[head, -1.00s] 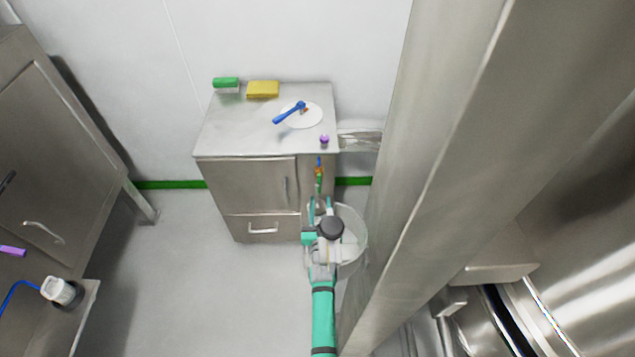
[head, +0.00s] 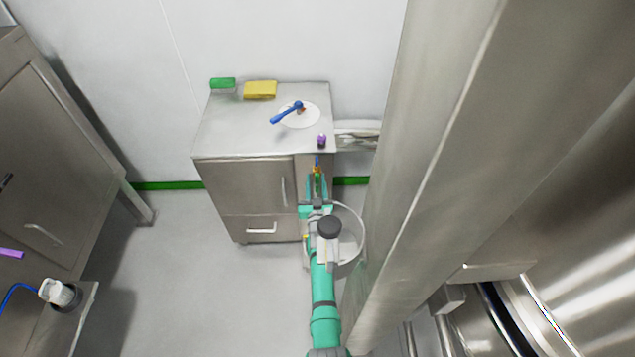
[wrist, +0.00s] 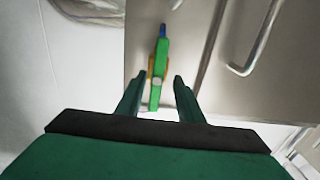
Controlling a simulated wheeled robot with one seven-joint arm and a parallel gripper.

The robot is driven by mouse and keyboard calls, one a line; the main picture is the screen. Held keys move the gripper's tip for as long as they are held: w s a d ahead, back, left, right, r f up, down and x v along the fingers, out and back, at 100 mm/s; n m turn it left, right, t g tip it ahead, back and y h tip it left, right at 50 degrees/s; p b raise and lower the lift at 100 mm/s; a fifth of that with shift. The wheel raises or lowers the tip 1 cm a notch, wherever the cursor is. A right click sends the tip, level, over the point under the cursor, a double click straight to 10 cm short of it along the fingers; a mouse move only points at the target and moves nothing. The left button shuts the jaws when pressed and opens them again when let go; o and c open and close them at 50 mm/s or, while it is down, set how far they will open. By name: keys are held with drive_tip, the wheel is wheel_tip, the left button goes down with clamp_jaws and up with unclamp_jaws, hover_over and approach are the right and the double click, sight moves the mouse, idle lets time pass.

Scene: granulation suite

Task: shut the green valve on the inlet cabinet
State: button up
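The green valve handle (wrist: 159,75) is a long green lever on an orange-brown body, with a blue part above it. It stands upright on the front of the steel inlet cabinet (head: 245,185). In the head view the valve (head: 317,172) is small, near the cabinet's right front edge, and partly hidden by my gripper. My gripper (wrist: 158,76) is open, its two fingers pointing at the cabinet front. The lever's lower end shows between the fingers, with a gap on each side. I cannot tell how far the fingertips are from it in depth.
On the cabinet top are a green-and-white brush (head: 222,84), a yellow sponge (head: 260,90), a blue tool (head: 287,112) on a white disc and a purple knob (head: 321,139). A large steel column (head: 440,150) stands close at the right.

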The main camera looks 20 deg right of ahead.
drive_tip(key=shift+s+d, duration=0.1)
drive_tip(key=shift+d, duration=0.15)
clamp_jaws()
drive_tip(key=shift+d, duration=0.1)
